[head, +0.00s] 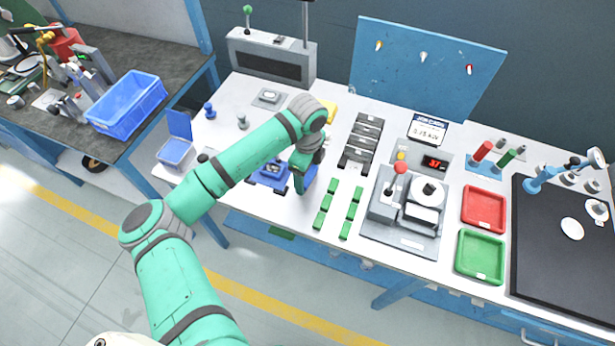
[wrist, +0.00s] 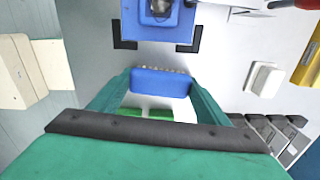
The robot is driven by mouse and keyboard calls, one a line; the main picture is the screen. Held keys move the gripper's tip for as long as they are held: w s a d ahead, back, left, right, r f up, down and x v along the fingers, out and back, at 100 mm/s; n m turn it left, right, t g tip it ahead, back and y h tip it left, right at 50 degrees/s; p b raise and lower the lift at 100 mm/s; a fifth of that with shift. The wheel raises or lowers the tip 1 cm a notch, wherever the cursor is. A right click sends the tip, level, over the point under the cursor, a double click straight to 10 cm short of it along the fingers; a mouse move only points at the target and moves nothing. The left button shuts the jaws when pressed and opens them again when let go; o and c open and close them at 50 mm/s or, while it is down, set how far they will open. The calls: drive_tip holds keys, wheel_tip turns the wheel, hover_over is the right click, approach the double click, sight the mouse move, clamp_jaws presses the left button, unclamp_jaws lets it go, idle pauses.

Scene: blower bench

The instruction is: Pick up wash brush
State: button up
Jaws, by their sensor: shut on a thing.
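The wash brush (wrist: 160,82) is a blue block with a row of pale bristles along its upper edge in the wrist view. My gripper (wrist: 160,86) is shut on it, with one green finger at each end of the block. In the head view my gripper (head: 302,182) is over the bench beside a blue fixture (head: 268,174), and I cannot make out the brush there. The blue fixture, with black corner brackets, also shows just beyond the brush in the wrist view (wrist: 176,38). I cannot tell whether the brush touches the bench.
Several green blocks (head: 325,202) lie to the right of my gripper. Behind them are black bins (head: 362,140), and further right a grey machine (head: 402,237), a red tray (head: 484,209) and a green tray (head: 480,256). A blue open box (head: 174,152) stands at the left.

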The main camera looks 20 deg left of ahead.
drive_tip(key=shift+d+r, duration=0.1)
drive_tip(key=shift+d, duration=0.15)
drive_tip(key=shift+r, duration=0.55)
drive_tip(key=s+d+r, duration=0.2)
drive_tip(key=s+r, duration=0.9)
drive_tip(key=s, duration=0.2)
drive_tip(key=shift+s+r, duration=0.35)
drive_tip(key=shift+s, duration=0.05)
drive_tip(key=o, duration=0.5)
drive_tip(key=shift+d, duration=0.2)
drive_tip(key=c, duration=0.4)
drive_tip(key=shift+o, duration=0.2)
